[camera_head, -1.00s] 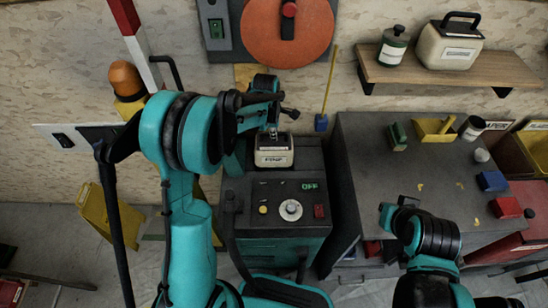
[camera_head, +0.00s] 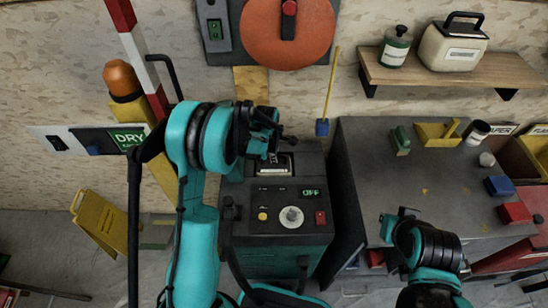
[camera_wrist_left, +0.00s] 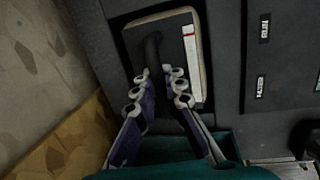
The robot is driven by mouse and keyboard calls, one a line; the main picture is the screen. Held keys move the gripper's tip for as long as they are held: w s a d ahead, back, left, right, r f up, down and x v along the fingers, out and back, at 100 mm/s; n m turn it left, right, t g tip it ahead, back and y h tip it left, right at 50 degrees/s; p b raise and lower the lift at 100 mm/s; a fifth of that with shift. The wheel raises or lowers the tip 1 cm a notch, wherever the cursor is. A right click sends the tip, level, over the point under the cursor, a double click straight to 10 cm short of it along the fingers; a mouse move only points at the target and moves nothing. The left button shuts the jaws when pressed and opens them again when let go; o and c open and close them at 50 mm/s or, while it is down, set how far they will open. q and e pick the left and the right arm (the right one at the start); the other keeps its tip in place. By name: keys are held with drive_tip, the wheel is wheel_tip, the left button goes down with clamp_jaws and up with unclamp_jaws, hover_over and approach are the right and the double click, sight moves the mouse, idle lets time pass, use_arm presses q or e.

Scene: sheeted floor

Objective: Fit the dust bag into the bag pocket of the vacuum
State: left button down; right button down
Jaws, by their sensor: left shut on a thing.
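The dust bag (camera_head: 284,165) is a cream block with a dark top and a black handle. It sits low at the back top of the teal and dark-grey vacuum (camera_head: 262,211), where the bag pocket seems to be; the pocket's walls are mostly hidden. In the left wrist view the bag (camera_wrist_left: 190,52) shows its cream rim, a white and red strip and the handle. My left gripper (camera_wrist_left: 163,75) is shut on that handle; in the head view it (camera_head: 270,150) partly covers the bag. I cannot tell if the bag is fully seated. My right gripper (camera_head: 392,224) is at the right, its fingers unclear.
A grey workbench (camera_head: 385,185) with small coloured items stands right of the vacuum. A striped post (camera_head: 135,45) and a yellow stand (camera_head: 100,220) are at the left.

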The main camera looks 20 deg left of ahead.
use_arm(q)
drive_tip(key=c, duration=2)
unclamp_jaws()
drive_tip(key=shift+f, duration=0.15)
drive_tip(key=shift+c, duration=0.2)
drive_tip(key=o, duration=0.4)
drive_tip(key=shift+o, duration=0.2)
drive_tip(key=shift+r, duration=0.2)
